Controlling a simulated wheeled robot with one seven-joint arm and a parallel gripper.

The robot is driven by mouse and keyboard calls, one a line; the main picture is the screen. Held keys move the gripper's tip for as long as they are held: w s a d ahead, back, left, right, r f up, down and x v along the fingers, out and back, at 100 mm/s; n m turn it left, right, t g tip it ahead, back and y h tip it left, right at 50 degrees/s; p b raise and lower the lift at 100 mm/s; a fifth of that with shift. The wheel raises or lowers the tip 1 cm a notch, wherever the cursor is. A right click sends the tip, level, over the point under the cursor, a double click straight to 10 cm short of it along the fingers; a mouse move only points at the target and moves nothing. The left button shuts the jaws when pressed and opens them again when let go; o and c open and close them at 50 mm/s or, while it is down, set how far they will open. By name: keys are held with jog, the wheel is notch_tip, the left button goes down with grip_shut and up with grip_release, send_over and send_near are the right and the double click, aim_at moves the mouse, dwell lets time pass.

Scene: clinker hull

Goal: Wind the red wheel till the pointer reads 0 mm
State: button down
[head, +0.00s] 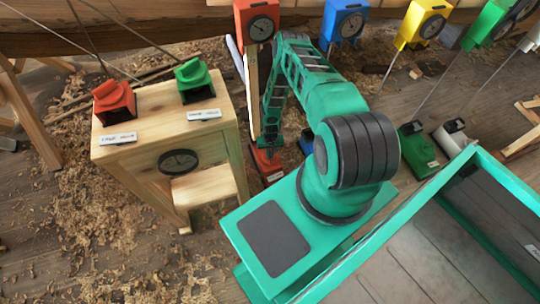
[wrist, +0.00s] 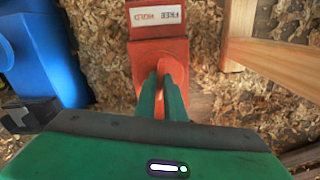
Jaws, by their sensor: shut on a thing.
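A red dial box (head: 256,22) hangs at the top centre in the head view; its pointer reading is too small to tell. Below it a red floor unit (head: 267,160) stands on the boards, partly hidden by my arm. In the wrist view the red floor unit (wrist: 150,62) shows a white label reading FREE and HOLD. My gripper (wrist: 162,92) has its green fingers closed on an upright red handle (wrist: 160,103) of this unit. I cannot make out a red wheel as such.
A blue unit (wrist: 42,50) stands left of my gripper, and a wooden beam (wrist: 275,65) lies to the right. A wooden bench (head: 135,155) with red (head: 114,100) and green (head: 195,78) levers stands left. Blue (head: 344,22) and yellow (head: 423,24) dial boxes hang right. Shavings cover the floor.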

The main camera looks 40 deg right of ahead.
jog(key=shift+m, duration=1.1)
jog(key=c, duration=1.8)
grip_release()
jog(key=shift+c, duration=0.2)
notch_tip(320, 180, up, 11)
jog(key=shift+f, duration=0.15)
